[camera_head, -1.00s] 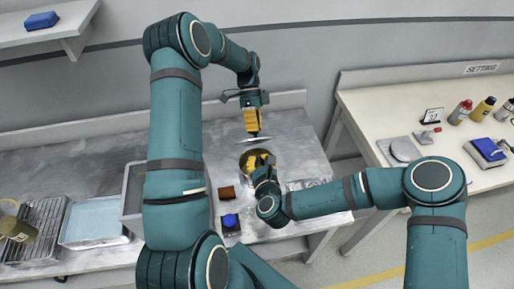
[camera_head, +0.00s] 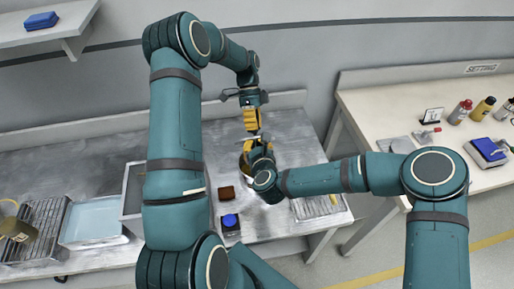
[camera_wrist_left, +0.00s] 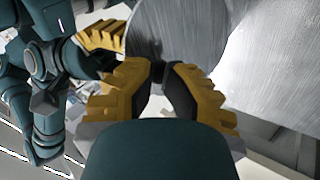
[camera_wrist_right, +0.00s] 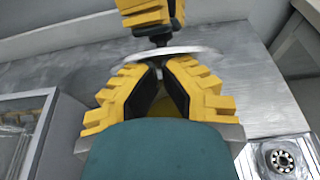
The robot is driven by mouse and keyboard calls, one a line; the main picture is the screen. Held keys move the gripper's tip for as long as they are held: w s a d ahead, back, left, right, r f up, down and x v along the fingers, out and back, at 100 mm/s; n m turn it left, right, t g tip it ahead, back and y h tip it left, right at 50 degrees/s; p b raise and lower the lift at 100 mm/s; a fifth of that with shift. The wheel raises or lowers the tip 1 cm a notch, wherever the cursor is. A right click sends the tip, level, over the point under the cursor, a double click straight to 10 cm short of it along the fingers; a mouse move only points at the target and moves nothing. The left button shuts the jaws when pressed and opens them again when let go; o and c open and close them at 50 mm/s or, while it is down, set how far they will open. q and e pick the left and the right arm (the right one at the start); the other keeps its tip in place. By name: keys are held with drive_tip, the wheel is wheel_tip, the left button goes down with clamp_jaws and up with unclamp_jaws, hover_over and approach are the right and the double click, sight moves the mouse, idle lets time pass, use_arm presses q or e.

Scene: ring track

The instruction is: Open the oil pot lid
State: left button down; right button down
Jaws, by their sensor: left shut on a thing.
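My left gripper (camera_head: 252,132) is shut on the knob of the round metal lid (camera_wrist_left: 180,30). It holds the lid above the steel bench; the lid shows edge-on in the right wrist view (camera_wrist_right: 195,52), under my left gripper (camera_wrist_right: 155,30). My right gripper (camera_wrist_right: 163,68) has its fingertips together, close to the lid's near edge; I cannot tell whether they touch it. The oil pot (camera_head: 243,164) stands on the bench, mostly hidden behind my right gripper in the head view. A bit of its yellowish inside (camera_wrist_right: 172,112) shows between my right fingers.
A grey bin (camera_head: 131,190) stands left of the pot. A brown block (camera_head: 226,193) and a blue-topped item (camera_head: 230,221) lie in front. A metal tray (camera_head: 318,206) is at the bench's right. A side table (camera_head: 372,108) with bottles stands further right.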

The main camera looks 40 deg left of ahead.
use_arm(q)
drive_tip(key=shift+s+f, duration=0.25)
drive_tip(key=shift+f, duration=0.25)
use_arm(e)
drive_tip(key=shift+w+a+r, duration=0.15)
drive_tip(key=shift+w+r, duration=0.05)
drive_tip(key=shift+w, duration=0.1)
use_arm(q)
drive_tip(key=c, duration=1)
unclamp_jaws()
drive_tip(key=shift+a, duration=0.1)
drive_tip(key=shift+c, duration=0.2)
drive_tip(key=shift+o, duration=1.2)
drive_tip(key=shift+w+f, duration=0.1)
drive_tip(key=shift+w, duration=0.1)
use_arm(e)
drive_tip(key=shift+w+a+f, duration=0.15)
use_arm(q)
drive_tip(key=shift+w+r, duration=0.1)
drive_tip(key=shift+r, duration=0.15)
drive_tip(key=v, duration=1.2)
use_arm(e)
drive_tip(key=v, duration=1.2)
use_arm(q)
drive_tip(key=shift+w, duration=0.1)
